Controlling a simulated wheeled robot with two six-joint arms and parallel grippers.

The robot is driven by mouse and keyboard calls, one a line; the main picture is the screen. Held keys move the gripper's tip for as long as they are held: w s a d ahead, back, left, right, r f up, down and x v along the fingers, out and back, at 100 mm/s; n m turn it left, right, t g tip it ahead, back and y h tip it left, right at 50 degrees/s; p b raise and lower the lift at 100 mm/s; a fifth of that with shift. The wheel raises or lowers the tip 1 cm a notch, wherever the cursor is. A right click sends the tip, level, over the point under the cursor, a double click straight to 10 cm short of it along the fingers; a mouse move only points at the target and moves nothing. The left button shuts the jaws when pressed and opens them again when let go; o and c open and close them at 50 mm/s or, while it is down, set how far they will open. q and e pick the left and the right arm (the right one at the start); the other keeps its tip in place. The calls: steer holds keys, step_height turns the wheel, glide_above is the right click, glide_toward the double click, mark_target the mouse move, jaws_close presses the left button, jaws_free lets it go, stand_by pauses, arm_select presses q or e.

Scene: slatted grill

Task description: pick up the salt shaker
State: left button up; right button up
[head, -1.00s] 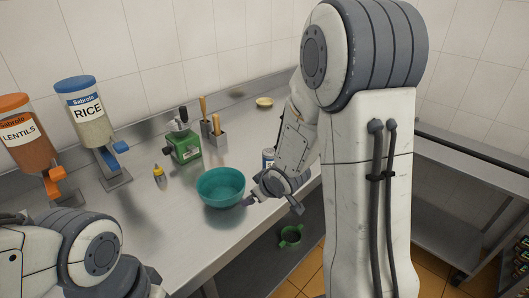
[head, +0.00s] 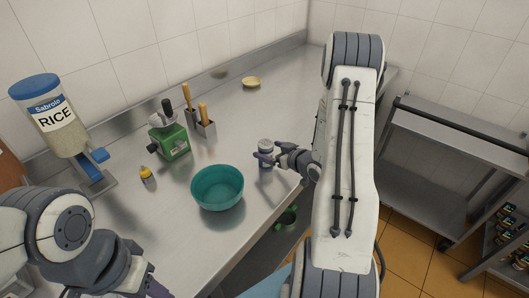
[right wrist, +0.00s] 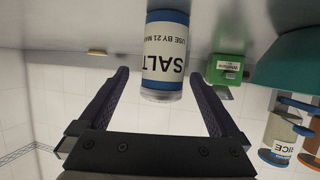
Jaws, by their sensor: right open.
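The salt shaker (head: 265,146) is a small cylinder with a white label and blue bands. It stands upright on the steel counter near its right edge, beside the teal bowl. In the right wrist view, which is upside down, the shaker (right wrist: 165,50) shows its SALT label between the fingers. My right gripper (head: 262,158) is open at the shaker, with its fingers spread to either side in the wrist view (right wrist: 160,76). Contact cannot be made out. My left arm is at the lower left of the head view; its gripper is mostly cut off by the bottom edge.
The teal bowl (head: 217,188) is left of the shaker. A steel shelf (head: 440,145) is at right.

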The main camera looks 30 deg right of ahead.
steer(key=p+x, duration=0.1)
steer(key=x, duration=0.3)
steer(key=shift+a+f+p, duration=0.15)
steer(key=shift+f+p, duration=0.05)
steer(key=shift+p, duration=0.2)
steer(key=shift+w+f, duration=0.25)
steer(key=shift+w, duration=0.1)
steer(key=shift+c, duration=0.3)
steer(key=c, duration=1.5)
